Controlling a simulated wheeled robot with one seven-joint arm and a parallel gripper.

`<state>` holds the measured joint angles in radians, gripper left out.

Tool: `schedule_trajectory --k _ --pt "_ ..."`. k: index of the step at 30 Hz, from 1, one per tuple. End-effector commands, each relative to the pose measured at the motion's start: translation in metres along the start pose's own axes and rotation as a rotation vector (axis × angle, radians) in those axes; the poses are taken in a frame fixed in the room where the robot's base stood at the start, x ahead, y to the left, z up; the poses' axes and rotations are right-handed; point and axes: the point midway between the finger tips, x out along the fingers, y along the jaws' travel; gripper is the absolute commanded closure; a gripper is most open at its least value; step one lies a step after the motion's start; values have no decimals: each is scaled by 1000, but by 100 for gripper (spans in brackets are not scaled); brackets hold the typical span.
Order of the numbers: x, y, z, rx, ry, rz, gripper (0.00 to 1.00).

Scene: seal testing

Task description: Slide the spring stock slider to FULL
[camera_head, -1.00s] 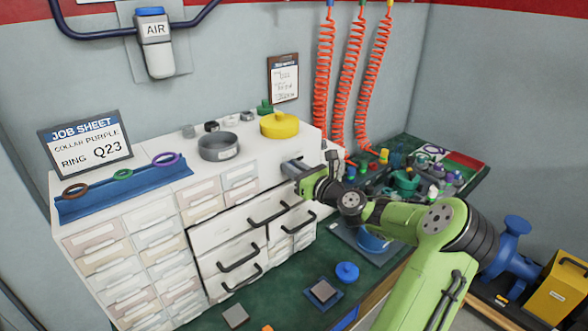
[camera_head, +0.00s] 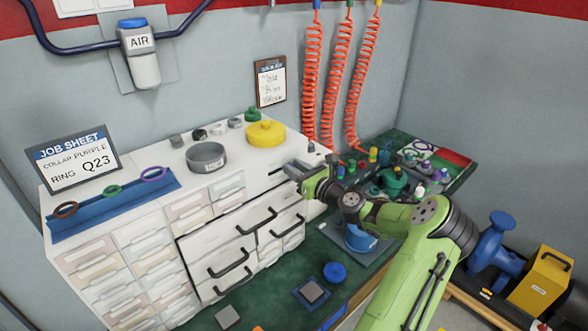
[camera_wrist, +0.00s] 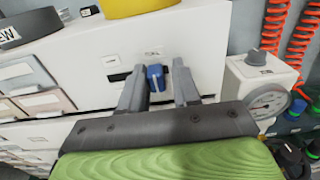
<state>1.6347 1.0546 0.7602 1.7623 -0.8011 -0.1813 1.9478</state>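The spring stock slider's blue knob (camera_wrist: 156,77) shows in the wrist view on the white cabinet face, with a dark slot (camera_wrist: 118,77) to its left. Small labels sit above the slot and knob, too blurred to read. My gripper (camera_wrist: 159,85) is open, with one finger on each side of the knob. The left finger is very close to the knob; I cannot tell if it touches. A narrow gap shows at the right finger. In the head view my gripper (camera_head: 290,170) is at the cabinet's upper right front and hides the slider.
A yellow round part (camera_head: 266,134) and a grey ring bowl (camera_head: 206,157) stand on the cabinet top. A pressure gauge (camera_wrist: 268,104) is close to the right of my gripper. Drawers with black handles (camera_head: 229,264) lie below. Red coiled hoses (camera_head: 334,85) hang behind.

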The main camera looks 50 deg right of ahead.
Motion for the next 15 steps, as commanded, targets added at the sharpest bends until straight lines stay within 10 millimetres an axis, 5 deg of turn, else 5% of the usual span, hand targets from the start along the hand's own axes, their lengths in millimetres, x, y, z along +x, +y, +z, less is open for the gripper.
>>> schedule_trajectory --k 11,15 --pt "-2 1 0 2 2 4 55" --pt "-23 0 0 4 3 1 55"
